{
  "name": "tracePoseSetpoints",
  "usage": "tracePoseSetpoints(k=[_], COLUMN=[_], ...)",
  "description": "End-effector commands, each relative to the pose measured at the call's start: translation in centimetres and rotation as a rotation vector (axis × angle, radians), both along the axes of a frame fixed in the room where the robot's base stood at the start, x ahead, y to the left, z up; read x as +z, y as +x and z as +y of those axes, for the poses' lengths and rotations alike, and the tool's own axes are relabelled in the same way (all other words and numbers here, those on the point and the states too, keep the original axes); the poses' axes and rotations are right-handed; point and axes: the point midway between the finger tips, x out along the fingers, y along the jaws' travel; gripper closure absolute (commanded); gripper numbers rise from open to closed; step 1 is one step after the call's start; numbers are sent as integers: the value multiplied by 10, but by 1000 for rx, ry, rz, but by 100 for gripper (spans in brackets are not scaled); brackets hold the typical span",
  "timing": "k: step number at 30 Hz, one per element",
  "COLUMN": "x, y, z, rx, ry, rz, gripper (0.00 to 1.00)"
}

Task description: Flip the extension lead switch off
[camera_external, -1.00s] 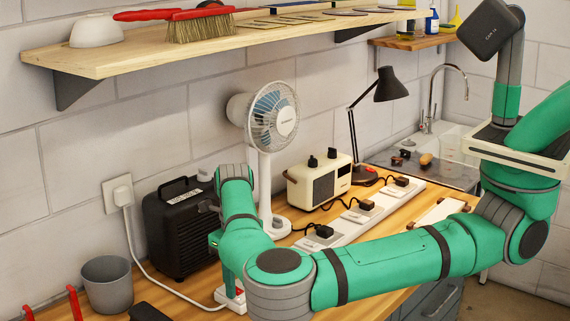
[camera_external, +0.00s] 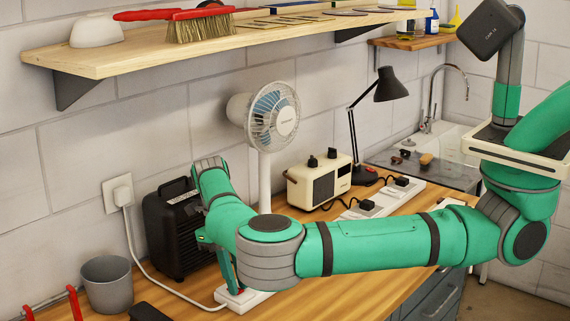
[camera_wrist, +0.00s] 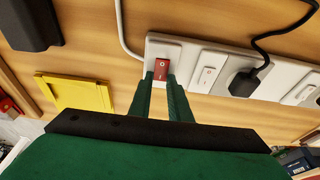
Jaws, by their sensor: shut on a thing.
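The white extension lead (camera_wrist: 203,57) runs along the wooden bench. It also shows in the external view (camera_external: 262,296), partly hidden by my arm. Its red rocker switch (camera_wrist: 163,69) is at the end by the white cable. My gripper (camera_wrist: 162,78) is at this switch, pointing down, with its two green fingertips on either side of the red rocker and closed on it. In the external view my gripper (camera_external: 236,290) is tilted over the near end of the lead. I cannot tell which way the rocker is tipped.
A black plug (camera_wrist: 243,83) sits in the lead beside small switches. A yellow item (camera_wrist: 80,93) lies left of my fingers. A black heater (camera_external: 170,230), white fan (camera_external: 265,120) and cream radio (camera_external: 320,183) stand behind my arm. A grey cup (camera_external: 107,287) stands left.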

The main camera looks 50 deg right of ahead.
Motion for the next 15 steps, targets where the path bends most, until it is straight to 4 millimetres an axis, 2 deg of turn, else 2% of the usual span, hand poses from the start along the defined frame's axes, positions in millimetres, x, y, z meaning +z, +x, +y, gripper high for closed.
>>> tracePoseSetpoints(k=[5,6,8,15], x=[0,0,0,0], y=[0,0,0,0], z=[0,0,0,0], rx=[1,1,1,0], ry=[0,0,0,0], rz=[0,0,-1,-1], gripper=[100,76,64,64])
